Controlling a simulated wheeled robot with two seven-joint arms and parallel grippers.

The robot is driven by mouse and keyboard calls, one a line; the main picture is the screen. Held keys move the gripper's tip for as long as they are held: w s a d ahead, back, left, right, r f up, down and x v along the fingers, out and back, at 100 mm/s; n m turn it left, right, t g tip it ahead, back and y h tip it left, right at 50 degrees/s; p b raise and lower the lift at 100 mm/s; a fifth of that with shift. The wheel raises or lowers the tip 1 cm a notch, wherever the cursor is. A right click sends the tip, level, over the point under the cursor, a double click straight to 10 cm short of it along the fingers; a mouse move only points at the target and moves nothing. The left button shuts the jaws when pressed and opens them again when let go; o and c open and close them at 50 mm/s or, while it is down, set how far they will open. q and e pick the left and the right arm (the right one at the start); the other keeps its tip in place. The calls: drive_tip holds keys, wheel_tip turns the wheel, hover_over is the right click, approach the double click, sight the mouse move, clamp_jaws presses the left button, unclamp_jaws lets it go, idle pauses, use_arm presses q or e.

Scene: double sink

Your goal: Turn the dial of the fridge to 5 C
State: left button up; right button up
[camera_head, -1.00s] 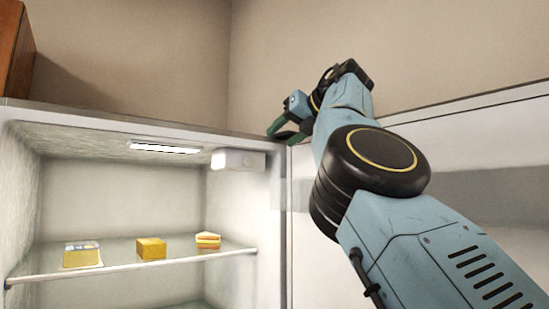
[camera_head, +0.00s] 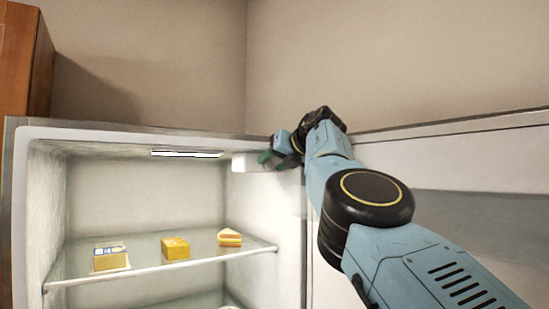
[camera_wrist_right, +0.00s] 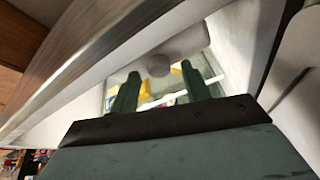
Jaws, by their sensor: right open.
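The fridge (camera_head: 90,133) stands open. A white control housing (camera_head: 240,163) hangs under its ceiling at the upper right. In the right wrist view a round, pale dial (camera_wrist_right: 158,65) shows on the housing, between my two green fingertips. I cannot read any marking on the dial. My right gripper (camera_head: 270,160) is open at the housing's right side in the head view, partly covering it. In the wrist view the right gripper (camera_wrist_right: 160,73) has its fingers apart, with no clear contact on the dial. My left gripper is not in view.
A glass shelf (camera_head: 200,255) holds a yellow carton (camera_head: 110,257), a yellow box (camera_head: 175,248) and a cake slice (camera_head: 229,238). A lit lamp strip (camera_head: 187,154) is on the ceiling. The open fridge door (camera_head: 460,150) stands right of the compartment, behind my arm.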

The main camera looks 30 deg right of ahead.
drive_tip(key=c, duration=1)
drive_tip(key=n+h+b, duration=0.2)
drive_tip(key=n+b, duration=0.1)
drive_tip(key=n+h+b, duration=0.1)
drive_tip(key=shift+a+f, duration=0.2)
drive_tip(key=shift+a, duration=0.05)
drive_tip(key=n+t+h+b, duration=0.1)
drive_tip(key=n+b, duration=0.2)
drive_tip(key=shift+a+h, duration=0.1)
drive_tip(key=shift+h, duration=0.2)
drive_tip(key=shift+n+h+b, duration=0.3)
drive_tip(key=shift+n+b, duration=0.3)
drive_tip(key=shift+b, duration=0.05)
drive_tip(key=shift+r, duration=0.1)
